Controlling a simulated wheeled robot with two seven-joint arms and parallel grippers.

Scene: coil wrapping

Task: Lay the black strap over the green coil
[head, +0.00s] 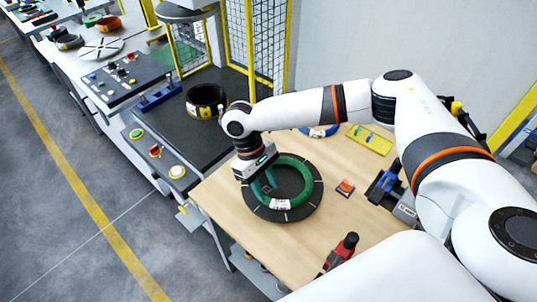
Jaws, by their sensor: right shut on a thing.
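The green coil (299,170) lies flat on a round black disc (314,196) on the wooden table, with a white label at its front. My right gripper (264,188) is at the coil's left side, pointing down, its teal fingers overlapping the coil in the picture. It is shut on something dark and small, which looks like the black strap. The strap's outline is hard to tell from the dark disc and gripper. I cannot tell whether the strap touches the coil. My left gripper is not in view.
A black ring with a yellow band (206,101) stands on the dark bench behind. A small orange-topped block (345,188), a yellow tray (369,139) and a red-and-black tool (343,252) lie around the disc. A yellow-framed mesh fence (262,40) stands behind. The table's front left is clear.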

